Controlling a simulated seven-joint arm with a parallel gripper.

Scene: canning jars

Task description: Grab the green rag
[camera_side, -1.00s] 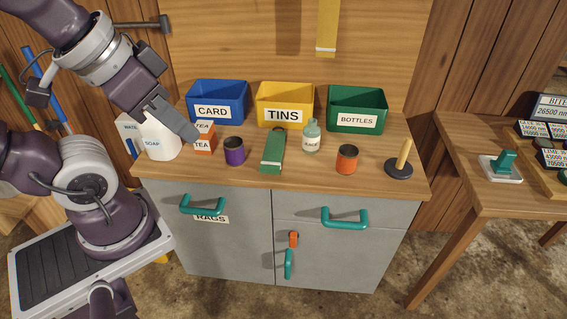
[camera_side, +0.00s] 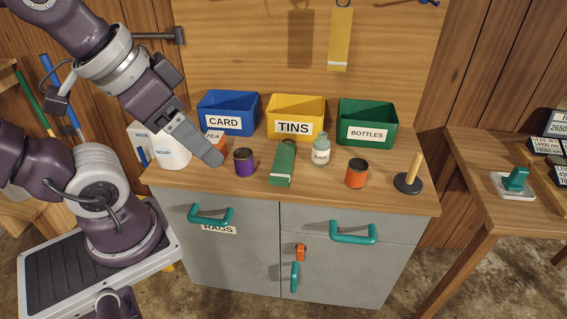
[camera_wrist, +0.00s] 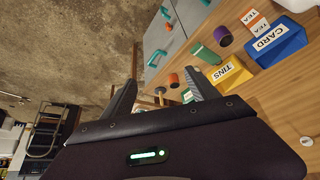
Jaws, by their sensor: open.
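The green rag (camera_side: 283,170) lies on the wooden counter between the purple can and the white jar. It has a white band near its front end and a loop at its back end. The rag also shows in the wrist view (camera_wrist: 207,53), beyond the right finger. My gripper (camera_side: 215,158) is above the left part of the counter, to the left of the rag and apart from it. The wrist view shows my gripper (camera_wrist: 160,92) with its fingers spread and nothing between them. The gripper partly hides the tea box (camera_side: 215,137) in the side view.
A purple can (camera_side: 244,162) stands left of the rag; a white jar (camera_side: 321,150) and orange can (camera_side: 356,174) stand right. Blue (camera_side: 211,124), yellow (camera_side: 280,124) and green (camera_side: 352,130) bins stand behind. A peg on a dark base (camera_side: 410,183) is at the right.

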